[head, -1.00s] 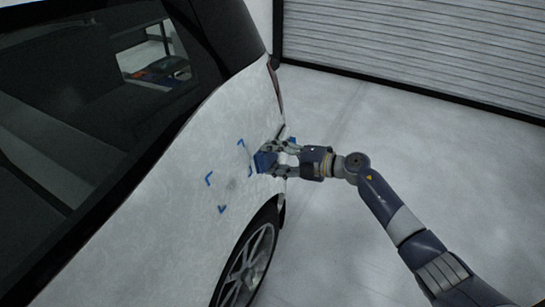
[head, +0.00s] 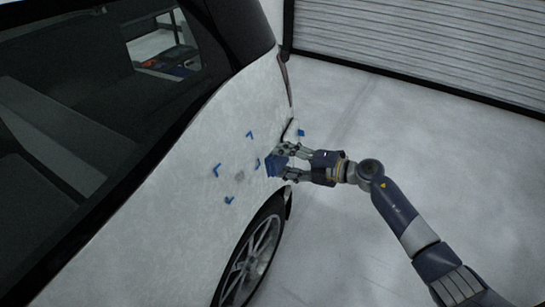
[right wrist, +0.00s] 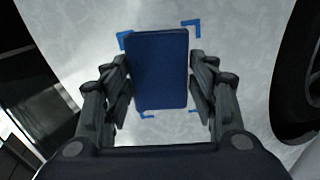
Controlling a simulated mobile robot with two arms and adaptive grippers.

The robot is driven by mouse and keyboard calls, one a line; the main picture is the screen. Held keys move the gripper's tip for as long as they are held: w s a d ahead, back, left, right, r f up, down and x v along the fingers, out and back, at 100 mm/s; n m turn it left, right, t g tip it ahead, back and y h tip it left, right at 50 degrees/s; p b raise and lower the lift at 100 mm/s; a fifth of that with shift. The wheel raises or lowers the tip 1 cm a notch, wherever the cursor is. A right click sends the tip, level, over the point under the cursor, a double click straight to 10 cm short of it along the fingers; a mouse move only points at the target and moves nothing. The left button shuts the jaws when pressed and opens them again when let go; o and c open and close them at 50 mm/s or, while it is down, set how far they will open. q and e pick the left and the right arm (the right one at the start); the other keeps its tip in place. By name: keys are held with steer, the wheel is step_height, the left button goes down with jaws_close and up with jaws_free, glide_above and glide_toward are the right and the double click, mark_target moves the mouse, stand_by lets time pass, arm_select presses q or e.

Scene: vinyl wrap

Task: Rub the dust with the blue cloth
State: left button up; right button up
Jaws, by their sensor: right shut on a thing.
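My right gripper (head: 283,163) is shut on the blue cloth (head: 275,166), a folded pad held close to the side of the white car (head: 190,215). I cannot tell whether the pad touches the panel. The grey dust patch (head: 239,176) lies on the panel to the left of the cloth, between blue corner marks (head: 217,170). In the right wrist view the blue cloth (right wrist: 157,68) sits between both fingers and hides the panel behind it, with blue corner marks (right wrist: 190,28) showing around it. My left gripper is not in view.
The car's rear wheel (head: 252,262) is below the marked area. A small blue item (head: 301,133) shows just beyond the gripper, near the car's rear edge. Open grey floor (head: 430,160) lies to the right, up to a ribbed shutter (head: 420,45).

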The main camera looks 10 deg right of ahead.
glide_toward(236, 185)
steer(key=b+x, duration=0.3)
steer(key=x, duration=0.1)
steer(key=shift+a+r, duration=0.1)
stand_by(0.5)
steer(key=shift+x, duration=0.95)
stand_by(0.5)
